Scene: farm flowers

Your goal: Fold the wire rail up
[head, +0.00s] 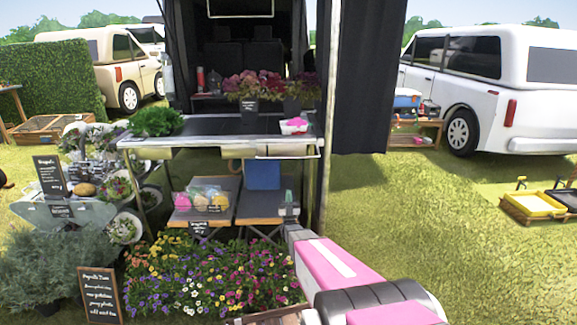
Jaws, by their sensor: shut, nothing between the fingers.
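A thin pale wire rail (287,156) runs along the front right edge of the dark-topped stall table (225,126). It appears to lie low, at or just below the tabletop edge; its exact angle and hinges are too small to tell. My gripper (289,197) is shut and empty. It is at the end of my pink and grey arm, which reaches in from the lower right. In the picture it shows below the rail's right half, apart from it, in front of the lower shelf.
Bedding flowers (200,280) fill the ground below.

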